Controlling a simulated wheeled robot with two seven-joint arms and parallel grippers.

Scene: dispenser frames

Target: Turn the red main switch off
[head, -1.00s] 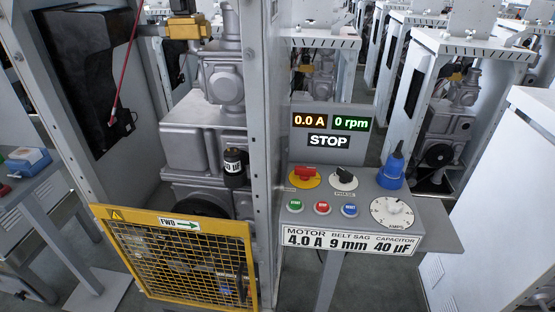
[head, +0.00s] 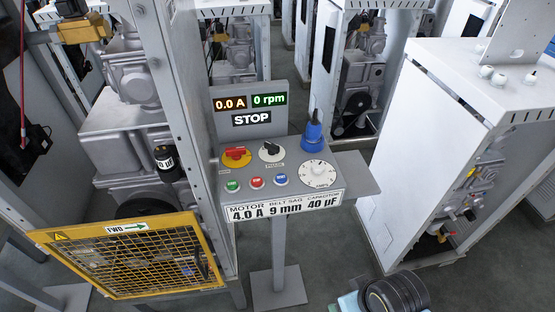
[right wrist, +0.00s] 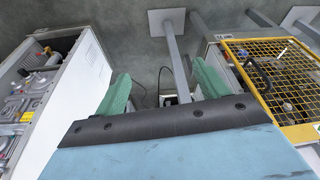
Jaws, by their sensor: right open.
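The red main switch (head: 236,153) sits on a round yellow plate at the left of the grey control panel (head: 206,172) in the head view. Its red handle lies roughly sideways; its label is too small to read. My right gripper (right wrist: 163,90) shows in the right wrist view with its two green fingers wide apart and nothing between them. It points down toward the floor, away from the switch. In the head view only part of my right arm shows at the bottom edge, right of and below the panel. My left gripper is in neither view.
The panel also carries a black selector (head: 271,149), several push buttons, a white dial (head: 318,173) and a blue plug (head: 313,133). The display (head: 251,118) reads 0.0 A, 0 rpm, STOP. A yellow mesh guard (head: 140,262) stands left. A white cabinet (head: 410,140) stands right.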

